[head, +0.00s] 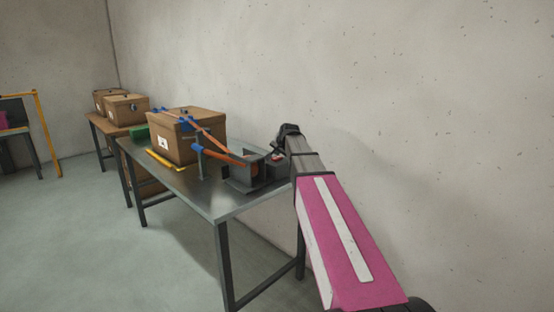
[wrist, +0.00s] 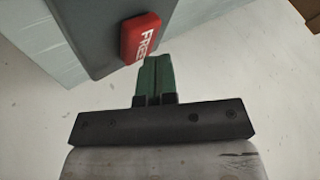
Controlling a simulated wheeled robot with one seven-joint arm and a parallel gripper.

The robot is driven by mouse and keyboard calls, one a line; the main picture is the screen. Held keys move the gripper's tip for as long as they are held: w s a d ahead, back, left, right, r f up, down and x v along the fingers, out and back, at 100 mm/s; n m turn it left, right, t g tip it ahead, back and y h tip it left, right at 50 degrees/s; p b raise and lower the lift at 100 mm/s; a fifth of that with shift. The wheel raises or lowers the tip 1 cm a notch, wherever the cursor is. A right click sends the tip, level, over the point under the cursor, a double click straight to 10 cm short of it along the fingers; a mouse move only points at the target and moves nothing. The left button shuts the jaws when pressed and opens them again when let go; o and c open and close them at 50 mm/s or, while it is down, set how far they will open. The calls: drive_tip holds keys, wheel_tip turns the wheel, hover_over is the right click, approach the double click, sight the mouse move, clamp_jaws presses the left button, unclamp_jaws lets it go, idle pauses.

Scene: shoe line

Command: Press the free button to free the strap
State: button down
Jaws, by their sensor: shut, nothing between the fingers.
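The red free button (wrist: 139,37) with white lettering sits on a dark grey housing (wrist: 92,28) in the wrist view. My gripper (wrist: 157,62) has its green fingers together and empty, with the tips right by the button's lower right edge. I cannot tell whether they touch it. In the head view, my gripper is over the grey strap device (head: 240,180) at the table's right end, its fingers mostly hidden. The orange strap (head: 206,134) runs over a brown box (head: 176,147) and down to that device, with blue parts along it.
The metal table (head: 213,198) carries the box and device, with a bare front corner. A yellow strip (head: 165,161) and a green object (head: 139,133) lie by the box. More boxes (head: 126,108) stand on a wooden table behind. The wall is close on the right.

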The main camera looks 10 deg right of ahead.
sight(278, 157)
drive_tip(key=shift+f, duration=0.55)
idle(0.7)
drive_tip(key=shift+r, duration=0.95)
drive_tip(key=shift+r, duration=2.55)
drive_tip(key=shift+s, duration=0.15)
